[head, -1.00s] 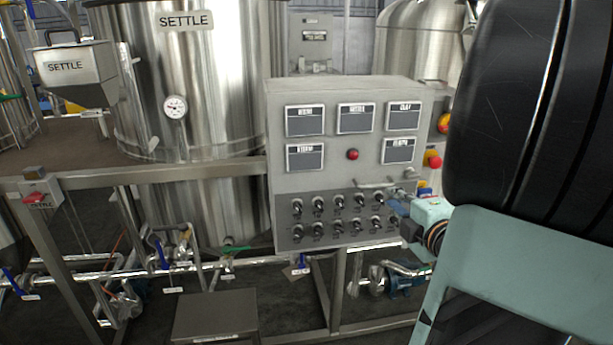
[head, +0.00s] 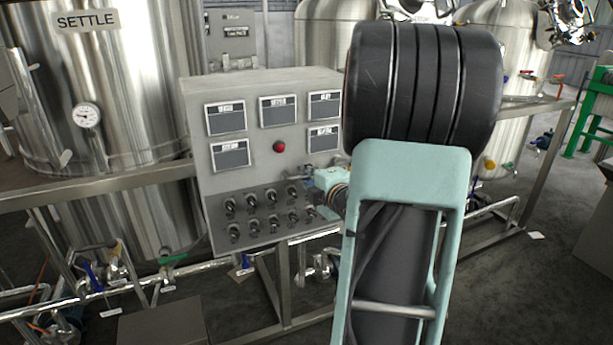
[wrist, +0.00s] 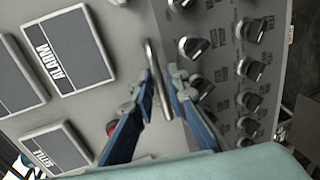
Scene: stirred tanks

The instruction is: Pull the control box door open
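The control box (head: 200,170) is a grey box on a metal frame, with dark-screened display panels, a red button (head: 280,146) and rows of black knobs on its front. Its front door looks shut, with no gap visible. In the wrist view, the metal bar handle (wrist: 152,62) stands out from the door face (wrist: 120,18). My gripper (wrist: 160,82) is open, with one blue finger on each side of the handle. There appears to be space between fingers and bar; contact cannot be told. In the head view, my arm hides the fingertips and the box's right edge.
Steel tanks (head: 100,120) stand behind the box. A horizontal rail (head: 90,185) runs left from it, with pipes and valves below. A low grey box (head: 160,322) sits on the floor in front. Open floor (head: 520,290) lies to the right.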

